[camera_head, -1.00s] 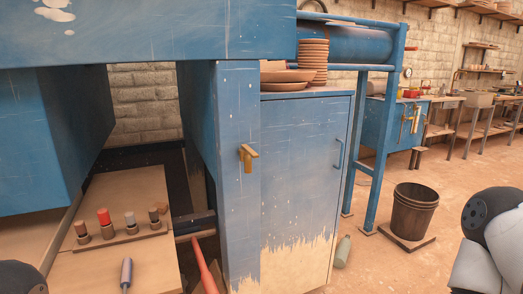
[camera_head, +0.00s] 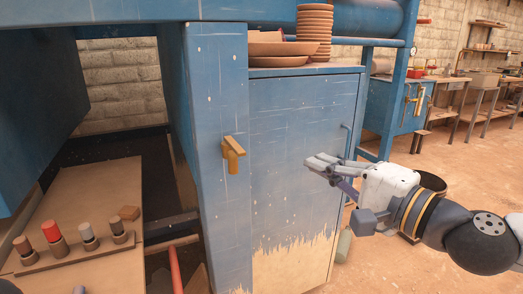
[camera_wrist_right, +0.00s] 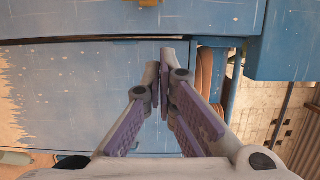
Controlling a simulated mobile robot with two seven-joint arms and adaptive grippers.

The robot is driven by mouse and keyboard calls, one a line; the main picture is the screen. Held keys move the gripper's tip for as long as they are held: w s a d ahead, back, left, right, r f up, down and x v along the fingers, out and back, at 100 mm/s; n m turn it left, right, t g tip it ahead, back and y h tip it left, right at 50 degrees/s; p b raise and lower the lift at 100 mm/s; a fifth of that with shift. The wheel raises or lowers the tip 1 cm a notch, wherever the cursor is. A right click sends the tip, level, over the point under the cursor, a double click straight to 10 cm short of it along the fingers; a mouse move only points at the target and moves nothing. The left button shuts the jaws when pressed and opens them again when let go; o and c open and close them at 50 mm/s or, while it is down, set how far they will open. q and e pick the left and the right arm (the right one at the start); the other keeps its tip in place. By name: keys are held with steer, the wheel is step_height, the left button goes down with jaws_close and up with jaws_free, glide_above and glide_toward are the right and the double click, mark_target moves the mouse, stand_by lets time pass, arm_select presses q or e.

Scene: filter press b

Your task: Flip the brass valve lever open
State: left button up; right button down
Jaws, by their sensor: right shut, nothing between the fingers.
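The brass valve lever (camera_head: 232,153) is mounted on the blue upright post, left of the cabinet, in the head view. Its short handle hangs down from a brass body. My right gripper (camera_head: 312,163) is in front of the blue cabinet door, to the right of the lever and apart from it. It is shut and empty, with its fingers pointing left toward the post. In the right wrist view the fingertips (camera_wrist_right: 164,62) are together, and a small brass part (camera_wrist_right: 149,3) is cut off at the top edge. My left gripper is not in view.
The blue cabinet (camera_head: 290,160) has a handle (camera_head: 346,140) close to my right gripper and terracotta plates (camera_head: 314,35) on top. A board with several coloured pegs (camera_head: 55,240) lies at the left. A bucket (camera_head: 433,185) stands behind my right arm.

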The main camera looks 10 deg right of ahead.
mark_target(234, 145)
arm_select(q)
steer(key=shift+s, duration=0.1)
